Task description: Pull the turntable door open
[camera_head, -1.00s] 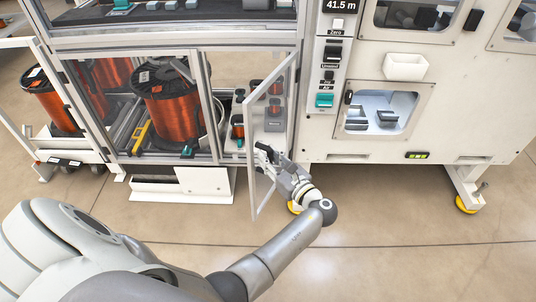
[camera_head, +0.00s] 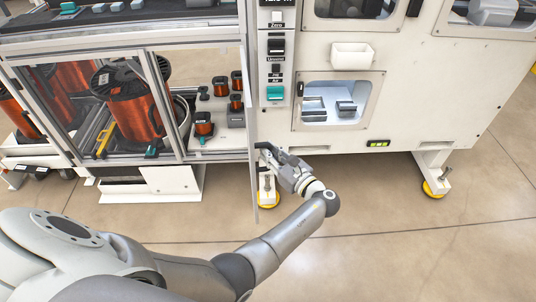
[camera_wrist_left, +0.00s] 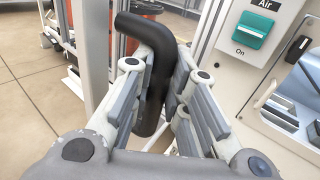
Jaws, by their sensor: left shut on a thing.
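The turntable door (camera_head: 254,185) is a light metal-framed panel standing open, seen nearly edge-on in the head view. Its black bent handle (camera_wrist_left: 148,38) fills the middle of the left wrist view. My left gripper (camera_head: 272,157) is at the door's right face, with its grey padded fingers shut around the handle. Behind the open doorway, the turntable compartment (camera_head: 215,143) shows several small copper spools on a pale surface. My right gripper is not in view.
A large copper wire spool (camera_head: 132,105) stands in the bay to the left. The white machine panel (camera_head: 400,110) with switches and a lit window is on the right. Open floor lies in front.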

